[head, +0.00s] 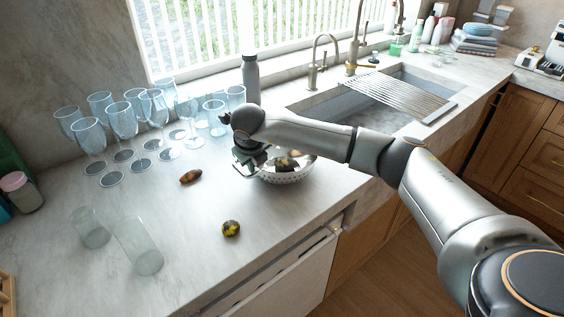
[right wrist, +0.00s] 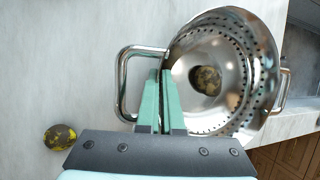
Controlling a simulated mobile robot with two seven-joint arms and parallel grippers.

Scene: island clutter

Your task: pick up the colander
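The colander (head: 290,177) is a shiny metal bowl with holes, upright on the counter near the sink. It also shows in the right wrist view (right wrist: 238,50), with a loop handle on its left and another on its right. A dark, mottled round item (right wrist: 206,80) lies inside it. My right gripper (head: 254,165) is at the colander's left side. In the right wrist view, its green fingers (right wrist: 162,85) are close together, one on each side of the rim beside the left handle, with the thin rim between them. My left gripper is not in view.
A yellow-and-dark round fruit (head: 231,228) and a brown oblong item (head: 190,176) lie on the counter. Several stemmed glasses (head: 122,120) and a grey bottle (head: 251,78) stand behind. Two clear tumblers (head: 138,246) are at front left. The sink (head: 360,108) is right of the colander.

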